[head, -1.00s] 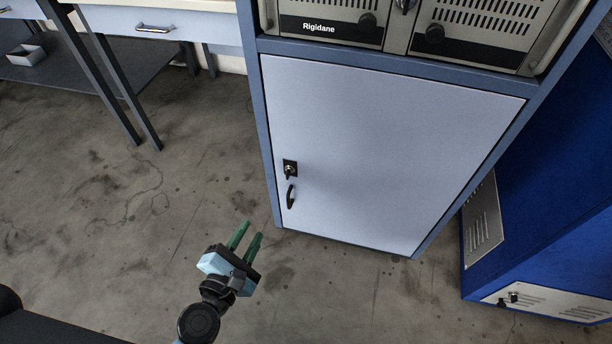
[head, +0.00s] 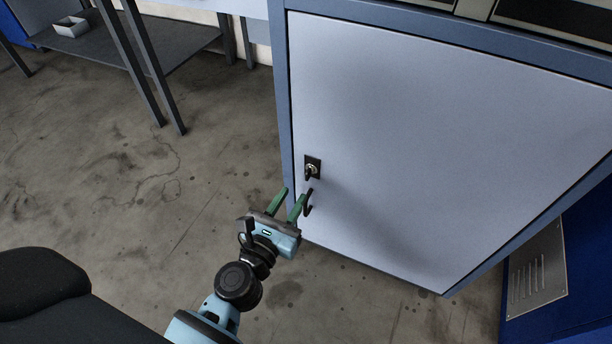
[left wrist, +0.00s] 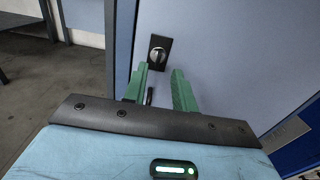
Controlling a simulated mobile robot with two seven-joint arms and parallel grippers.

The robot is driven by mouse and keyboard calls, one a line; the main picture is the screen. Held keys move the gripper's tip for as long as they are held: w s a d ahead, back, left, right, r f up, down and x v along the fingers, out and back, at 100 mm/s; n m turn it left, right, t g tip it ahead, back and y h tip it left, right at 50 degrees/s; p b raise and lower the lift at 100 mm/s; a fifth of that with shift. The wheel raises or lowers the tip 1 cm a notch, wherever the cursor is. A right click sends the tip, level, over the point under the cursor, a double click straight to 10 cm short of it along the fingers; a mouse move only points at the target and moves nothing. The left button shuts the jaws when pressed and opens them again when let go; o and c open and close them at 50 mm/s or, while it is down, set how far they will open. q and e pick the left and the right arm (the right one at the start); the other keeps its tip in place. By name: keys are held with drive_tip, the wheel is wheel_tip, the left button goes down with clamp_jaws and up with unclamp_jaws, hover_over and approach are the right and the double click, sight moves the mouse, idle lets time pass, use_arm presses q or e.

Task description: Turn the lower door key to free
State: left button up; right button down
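The lower door (head: 430,130) is a pale grey panel in a blue-grey cabinet frame, and it looks closed. Its key (head: 311,170) sits in a dark lock plate near the door's left edge; it also shows in the left wrist view (left wrist: 157,55). A dark handle (head: 308,203) is below the key, partly hidden by a finger. My left gripper (head: 295,194) has green fingers spread apart with nothing between them. It is just below and left of the key, apart from it. In the left wrist view the fingers (left wrist: 158,80) point toward the lock. My right gripper is not in view.
A workbench with a dark lower shelf (head: 150,60) stands at the upper left, with a small white box (head: 71,27) on it. A blue cabinet (head: 575,285) stands at the right. The concrete floor (head: 110,180) left of the cabinet is clear.

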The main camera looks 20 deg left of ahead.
sight(306, 174)
use_arm(q)
drive_tip(key=w, duration=0.7)
drive_tip(key=shift+w+d, duration=0.15)
drive_tip(key=shift+w, duration=0.1)
clamp_jaws()
